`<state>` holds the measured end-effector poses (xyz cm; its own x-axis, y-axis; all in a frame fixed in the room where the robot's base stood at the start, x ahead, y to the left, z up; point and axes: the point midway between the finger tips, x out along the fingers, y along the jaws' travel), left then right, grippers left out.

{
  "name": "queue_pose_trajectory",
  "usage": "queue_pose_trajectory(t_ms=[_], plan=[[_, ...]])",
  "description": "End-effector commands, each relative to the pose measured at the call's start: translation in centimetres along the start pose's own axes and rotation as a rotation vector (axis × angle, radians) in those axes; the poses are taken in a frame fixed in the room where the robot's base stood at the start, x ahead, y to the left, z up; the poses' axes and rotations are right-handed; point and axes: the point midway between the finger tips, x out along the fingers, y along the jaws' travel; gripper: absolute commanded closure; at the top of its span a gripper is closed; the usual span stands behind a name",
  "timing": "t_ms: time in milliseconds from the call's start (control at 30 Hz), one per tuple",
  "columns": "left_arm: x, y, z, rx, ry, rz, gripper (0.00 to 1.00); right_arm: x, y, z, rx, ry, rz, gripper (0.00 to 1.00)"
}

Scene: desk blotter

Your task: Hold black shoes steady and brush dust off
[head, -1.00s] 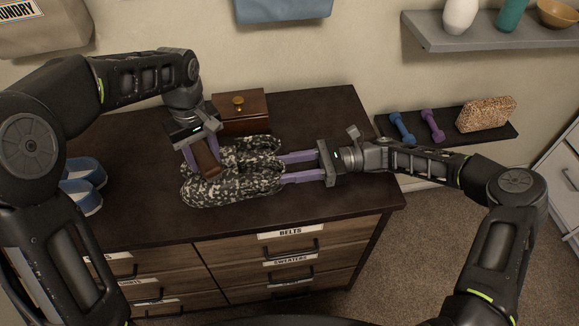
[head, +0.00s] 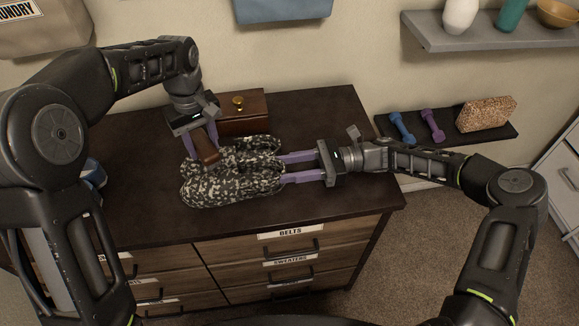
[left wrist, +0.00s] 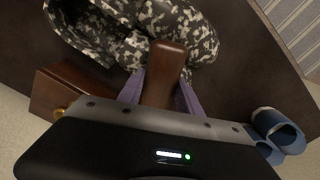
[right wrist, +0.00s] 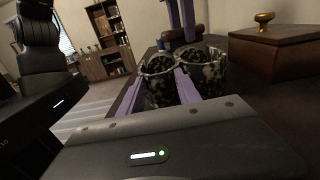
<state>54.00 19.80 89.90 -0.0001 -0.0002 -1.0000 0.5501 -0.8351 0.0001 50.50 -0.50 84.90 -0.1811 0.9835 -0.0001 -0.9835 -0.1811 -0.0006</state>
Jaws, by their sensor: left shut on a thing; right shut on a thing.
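A pair of shoes (head: 232,184) lies on the dark dresser top; they show a black-and-white speckled pattern rather than plain black. They also show in the left wrist view (left wrist: 118,28) and the right wrist view (right wrist: 160,85). My left gripper (head: 202,150) is shut on a brown wooden brush (head: 207,149), held at the left, toe side of the shoes. The brush block shows in the left wrist view (left wrist: 166,72); its bristles are hidden, and I cannot tell whether it touches the shoes.
A brown wooden box (head: 242,113) with a brass knob stands behind the shoes. Blue slippers (left wrist: 277,133) lie at the left of the dresser top, mostly behind my left arm in the head view. The front right of the top is clear.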

Motion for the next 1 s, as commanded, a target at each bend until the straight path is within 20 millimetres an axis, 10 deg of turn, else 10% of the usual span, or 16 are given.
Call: queue_pose_trajectory(t_ms=[1000], plan=[[0.6,-1.5,3.4,0.001,-0.004,-0.004,0.91,0.0,-0.1,0.1,0.0,-0.001,-0.001,1.0]])
